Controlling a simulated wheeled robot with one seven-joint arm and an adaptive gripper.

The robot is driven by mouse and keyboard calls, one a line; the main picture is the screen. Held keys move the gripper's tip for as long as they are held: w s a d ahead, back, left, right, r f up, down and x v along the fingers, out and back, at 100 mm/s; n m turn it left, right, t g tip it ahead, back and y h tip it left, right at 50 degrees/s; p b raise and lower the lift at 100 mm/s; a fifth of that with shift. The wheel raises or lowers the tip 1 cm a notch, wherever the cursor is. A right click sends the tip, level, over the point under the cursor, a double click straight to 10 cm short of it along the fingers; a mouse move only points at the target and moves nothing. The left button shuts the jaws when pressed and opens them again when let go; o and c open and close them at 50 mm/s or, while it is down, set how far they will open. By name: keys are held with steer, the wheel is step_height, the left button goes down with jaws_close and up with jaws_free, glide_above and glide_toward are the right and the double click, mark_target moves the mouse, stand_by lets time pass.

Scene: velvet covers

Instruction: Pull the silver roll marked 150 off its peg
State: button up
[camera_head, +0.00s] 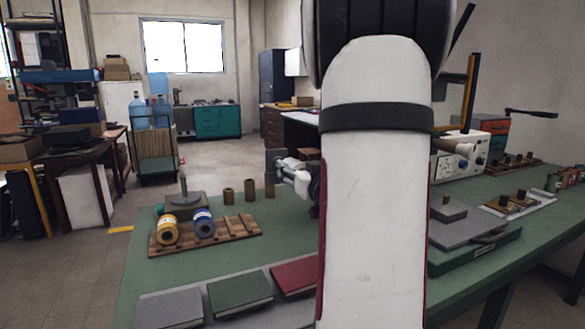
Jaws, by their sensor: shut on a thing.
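Whether a peg still runs through the roll cannot be told. A slatted wooden rack (228,229) holds a yellow roll (167,230) and a blue roll (203,223).
Several brown cylinders (249,190) stand behind the rack. A grey upright peg (183,186) on a block stands at left. Grey, green and red flat covers (240,292) lie in front. A grey plate (465,229) lies at right. The bench between rack and covers is clear.

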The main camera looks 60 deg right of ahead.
steer(key=p+v, duration=0.1)
steer(key=v, duration=0.8)
steer(key=shift+s+r+p, duration=0.3)
steer(key=shift+r, duration=0.15)
stand_by(0.3)
steer(key=shift+a, duration=0.1)
steer(key=b+v, duration=0.5)
steer(key=b, duration=0.1)
stand_by(0.6)
